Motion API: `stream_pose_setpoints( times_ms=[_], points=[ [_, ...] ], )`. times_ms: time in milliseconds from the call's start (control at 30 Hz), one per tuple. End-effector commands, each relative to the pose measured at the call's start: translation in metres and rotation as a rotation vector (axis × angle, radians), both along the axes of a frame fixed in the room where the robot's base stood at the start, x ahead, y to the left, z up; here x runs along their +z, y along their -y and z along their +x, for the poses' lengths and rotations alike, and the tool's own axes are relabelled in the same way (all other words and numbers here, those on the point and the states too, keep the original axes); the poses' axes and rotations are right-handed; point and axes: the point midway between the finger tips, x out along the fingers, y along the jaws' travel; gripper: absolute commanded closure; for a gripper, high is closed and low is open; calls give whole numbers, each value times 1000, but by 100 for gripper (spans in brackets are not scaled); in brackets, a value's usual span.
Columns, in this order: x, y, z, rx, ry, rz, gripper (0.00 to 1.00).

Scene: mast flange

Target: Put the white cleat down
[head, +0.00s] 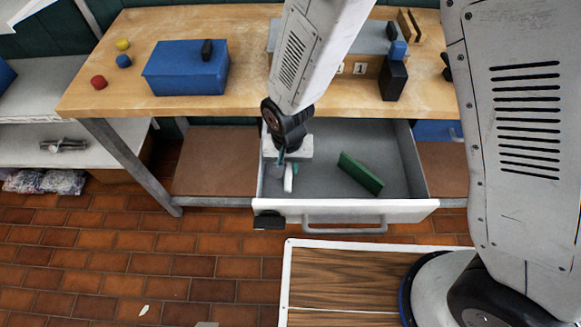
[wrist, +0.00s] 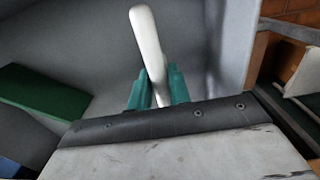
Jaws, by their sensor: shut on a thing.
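The white cleat (head: 288,178) is a small pale bar in my gripper (head: 284,170), over the left part of the open drawer (head: 360,210). It also shows in the wrist view (wrist: 149,48), standing up between the two teal fingers (wrist: 158,88). My gripper is shut on it. In the wrist view the drawer's grey floor and side wall are behind the cleat. I cannot tell whether the cleat touches the drawer floor. Part of the cleat is hidden between the fingers.
A green block (head: 360,173) lies in the drawer, right of my gripper. A wooden workbench (head: 110,85) above the drawer holds a blue box (head: 185,70), small coloured balls and dark blocks. A grey shelf (head: 60,140) stands at the left.

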Motion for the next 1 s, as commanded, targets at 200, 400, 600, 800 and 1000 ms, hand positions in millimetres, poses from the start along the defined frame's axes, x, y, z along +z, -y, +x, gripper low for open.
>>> stream_pose_setpoints(
  times_ms=[200,400,600,800,1000],
  points=[
    [-22,0,0,0,-1,0,100],
    [-22,0,0,0,0,0,100],
    [-25,0,0,-1,0,0,70],
    [-25,0,0,-1,0,0,59],
    [-21,0,1,-1,1,1,59]
  ],
)
